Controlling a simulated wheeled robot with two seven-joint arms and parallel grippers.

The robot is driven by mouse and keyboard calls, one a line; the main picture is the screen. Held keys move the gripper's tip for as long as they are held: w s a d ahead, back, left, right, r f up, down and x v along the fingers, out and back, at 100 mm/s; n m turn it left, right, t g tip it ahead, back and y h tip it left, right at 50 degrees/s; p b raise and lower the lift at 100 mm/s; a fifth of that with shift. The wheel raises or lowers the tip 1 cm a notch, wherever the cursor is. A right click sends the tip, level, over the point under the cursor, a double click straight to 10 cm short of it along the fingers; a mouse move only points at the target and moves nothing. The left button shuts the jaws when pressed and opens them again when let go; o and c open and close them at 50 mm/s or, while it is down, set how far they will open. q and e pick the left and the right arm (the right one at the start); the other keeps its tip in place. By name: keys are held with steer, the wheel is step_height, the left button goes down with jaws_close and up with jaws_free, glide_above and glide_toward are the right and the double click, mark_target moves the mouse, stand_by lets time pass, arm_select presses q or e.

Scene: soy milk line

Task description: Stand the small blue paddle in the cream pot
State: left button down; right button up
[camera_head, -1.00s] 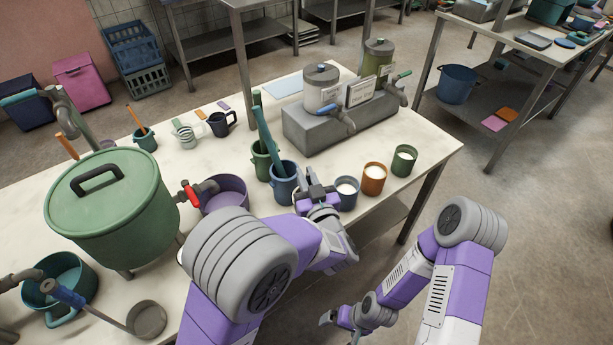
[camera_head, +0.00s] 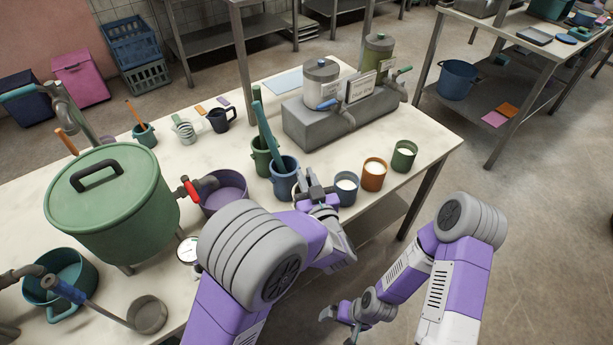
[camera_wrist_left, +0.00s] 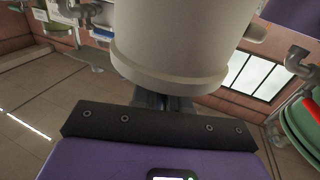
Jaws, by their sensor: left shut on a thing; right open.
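My left gripper (camera_head: 312,186) is near the table's right front edge, just right of a blue pot (camera_head: 283,183). A long teal-blue paddle (camera_head: 268,137) stands tilted in that blue pot. A cream, round-walled pot (camera_wrist_left: 180,45) fills the upper middle of the left wrist view, right at the left fingers. It hides the fingertips, and the left gripper appears shut on it. I cannot make out this pot in the head view, where the hand may cover it. I cannot clearly pick out a separate small blue paddle. My right gripper (camera_head: 333,314) is low, off the table's front, open and empty.
A blue cup (camera_head: 346,187), a brown cup (camera_head: 373,175) and a green cup (camera_head: 403,156) stand right of the left gripper. A green pot (camera_head: 262,158) and a purple bowl (camera_head: 225,192) stand left. A dispenser (camera_head: 345,115) is behind.

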arm_select(q)
steer(key=c, duration=1.1)
jaws_free()
steer(key=shift+o, duration=0.2)
steer(key=p+v, duration=0.1)
steer(key=v, duration=0.5)
steer(key=shift+s+d+p, duration=0.15)
steer(key=shift+s+p, duration=0.15)
steer(key=shift+p, duration=0.05)
steer(key=shift+s+d, duration=0.1)
steer(key=shift+s, duration=0.4)
